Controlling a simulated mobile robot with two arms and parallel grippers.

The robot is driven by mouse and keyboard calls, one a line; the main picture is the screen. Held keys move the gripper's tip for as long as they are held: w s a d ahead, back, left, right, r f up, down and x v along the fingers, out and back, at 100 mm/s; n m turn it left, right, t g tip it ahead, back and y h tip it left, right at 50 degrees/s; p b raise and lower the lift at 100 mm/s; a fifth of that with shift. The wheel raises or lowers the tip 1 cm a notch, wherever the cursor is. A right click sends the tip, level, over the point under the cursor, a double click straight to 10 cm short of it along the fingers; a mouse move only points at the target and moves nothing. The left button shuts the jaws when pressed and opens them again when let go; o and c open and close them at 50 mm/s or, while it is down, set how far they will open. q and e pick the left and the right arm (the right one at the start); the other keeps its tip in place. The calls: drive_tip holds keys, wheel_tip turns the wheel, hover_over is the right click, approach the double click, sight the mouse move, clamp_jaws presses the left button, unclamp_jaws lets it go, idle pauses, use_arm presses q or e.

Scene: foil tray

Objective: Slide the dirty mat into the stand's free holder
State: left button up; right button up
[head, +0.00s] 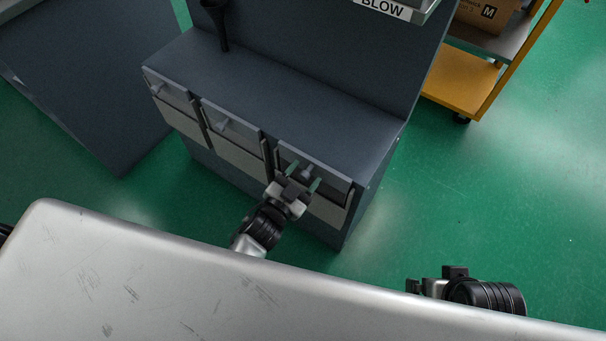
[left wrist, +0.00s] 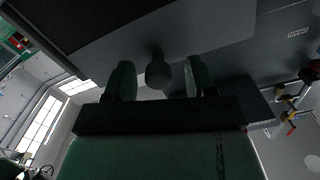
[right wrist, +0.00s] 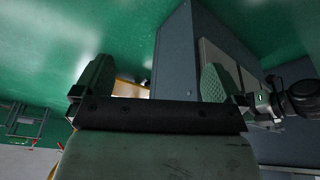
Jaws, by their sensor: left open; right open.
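The dark grey stand (head: 290,90) has three bays side by side on its front, each with a lighter lower panel and a small knob. My left gripper (head: 303,177) is open at the right bay, its green fingertips on either side of that bay's knob (left wrist: 158,73), not closed on it. The middle bay's knob (head: 224,123) and the left bay's knob (head: 168,92) stand free. My right gripper (right wrist: 157,80) is open and empty, low at the right in the head view, away from the stand. I cannot make out a dirty mat, nor tell which holder is free.
A black funnel-like piece (head: 215,24) stands on the stand's ledge. An orange cart (head: 460,82) with a cardboard box (head: 488,14) is at the back right. Another dark grey cabinet (head: 85,95) is at the left. The green floor (head: 500,190) is clear at the right.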

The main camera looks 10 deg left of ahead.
use_arm(q)
drive_tip(key=shift+s+a, duration=0.1)
drive_tip(key=shift+s, duration=0.2)
drive_tip(key=p+v, duration=0.1)
drive_tip(key=v, duration=0.9)
use_arm(e)
drive_tip(key=x, duration=0.5)
drive_tip(key=shift+a+f, duration=0.1)
use_arm(q)
drive_tip(key=shift+a, duration=0.1)
